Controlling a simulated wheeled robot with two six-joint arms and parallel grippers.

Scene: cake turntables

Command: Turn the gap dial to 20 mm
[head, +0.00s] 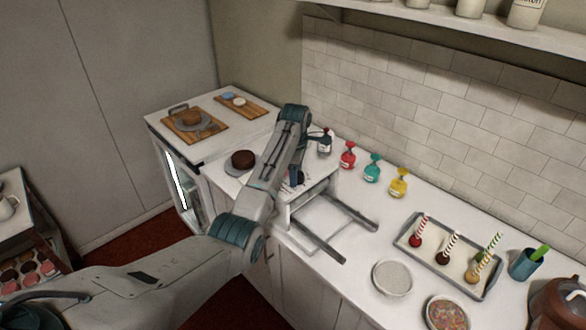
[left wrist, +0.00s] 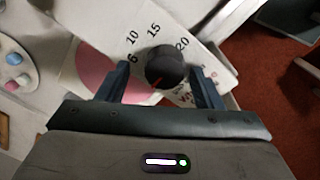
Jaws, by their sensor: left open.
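The gap dial (left wrist: 166,62) is a round black knob on a white panel (left wrist: 115,28) printed with 6, 10, 15 and 20. A small red mark shows on the knob's lower edge in the left wrist view, away from the 20. My left gripper (left wrist: 160,72) is open, with one finger on each side of the knob; I cannot tell whether they touch it. In the head view my left gripper (head: 293,180) is over the white machine (head: 318,186), and the arm hides the dial there. My right gripper is not in view.
A chocolate cake (head: 243,159) sits left of the arm. Two rails (head: 352,213) stick out from the machine. Red, teal and yellow bottles (head: 372,170) stand behind. A tray of cake pops (head: 447,256) and round dishes (head: 392,278) lie to the right.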

